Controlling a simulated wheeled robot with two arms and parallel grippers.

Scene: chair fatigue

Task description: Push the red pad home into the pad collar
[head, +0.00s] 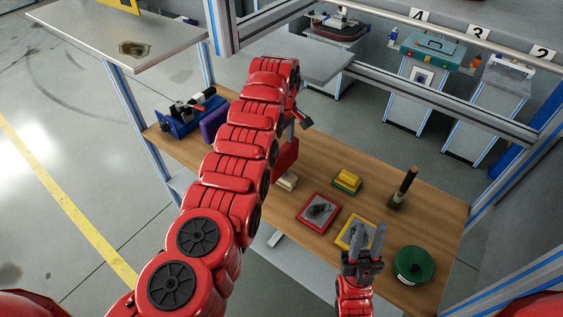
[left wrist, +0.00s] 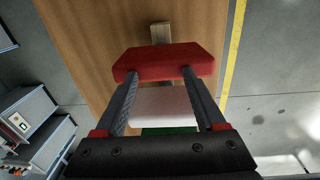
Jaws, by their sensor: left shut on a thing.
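The red pad (head: 287,156) is a wide red block below the end of my left arm in the head view. In the left wrist view the red pad (left wrist: 165,62) spans the tips of both fingers. My left gripper (left wrist: 160,78) is shut on it. A pale block (left wrist: 165,104) and a green strip (left wrist: 168,130) show between the fingers. A small beige block (head: 286,182) lies just below the pad in the head view; I cannot tell whether they touch. I cannot make out the pad collar with certainty. My right gripper (head: 367,238) is open and empty over the yellow-framed tray.
The wooden bench (head: 425,200) holds a red-framed tray (head: 318,211), a yellow-framed tray (head: 345,237), a yellow block (head: 347,180), a dark upright handle (head: 406,184) and a green round container (head: 413,265). A blue fixture (head: 180,123) and a purple block (head: 214,120) stand at the far left.

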